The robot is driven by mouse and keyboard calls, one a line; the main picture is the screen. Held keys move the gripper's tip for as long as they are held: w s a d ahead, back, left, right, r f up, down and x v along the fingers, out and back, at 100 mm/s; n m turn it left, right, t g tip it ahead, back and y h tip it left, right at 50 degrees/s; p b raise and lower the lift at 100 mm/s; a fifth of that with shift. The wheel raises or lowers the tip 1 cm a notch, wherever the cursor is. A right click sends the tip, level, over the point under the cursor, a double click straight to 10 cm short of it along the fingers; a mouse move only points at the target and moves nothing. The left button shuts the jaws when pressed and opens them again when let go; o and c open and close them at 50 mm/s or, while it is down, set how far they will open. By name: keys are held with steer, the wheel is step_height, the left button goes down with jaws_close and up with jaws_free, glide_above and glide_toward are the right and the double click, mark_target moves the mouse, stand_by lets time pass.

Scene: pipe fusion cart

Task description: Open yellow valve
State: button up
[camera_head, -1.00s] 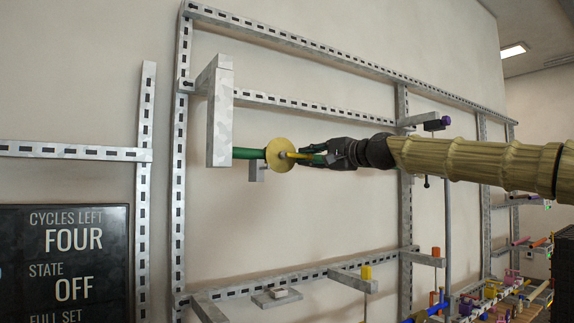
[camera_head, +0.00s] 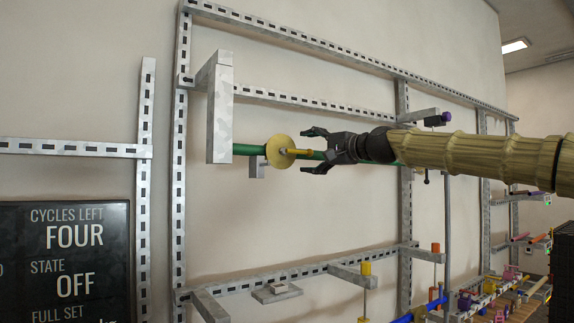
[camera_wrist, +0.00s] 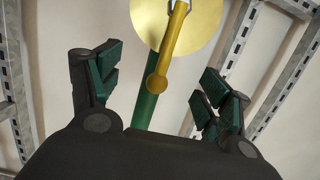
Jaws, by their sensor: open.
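The yellow valve has a round yellow disc (camera_head: 279,150) on a horizontal green pipe (camera_head: 248,150). A thin yellow handle (camera_head: 299,152) ends in a round knob and points right, toward my gripper (camera_head: 306,151). My gripper is open, its fingers spread above and below the handle's end. In the wrist view the disc (camera_wrist: 180,25) is at the top, and the handle's knob (camera_wrist: 157,83) lies between the two spread fingers. No finger visibly touches the handle. The green pipe (camera_wrist: 146,105) runs behind it.
A grey metal frame (camera_head: 178,200) stands against the wall around the valve, with a bracket (camera_head: 219,110) left of the disc. A dark status board (camera_head: 65,265) is at lower left. Colored valves and pipes crowd the lower right. Space below the pipe is clear.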

steer(key=shift+s+d, duration=0.1)
stand_by(0.3)
steer(key=s+a+b+v, duration=0.2)
steer(key=b+v, duration=0.2)
steer(key=v, duration=0.9)
steer(key=shift+s+d, duration=0.2)
steer(key=shift+d, duration=0.1)
stand_by(0.4)
steer(key=shift+w+f, duration=0.1)
steer(key=shift+f, duration=0.05)
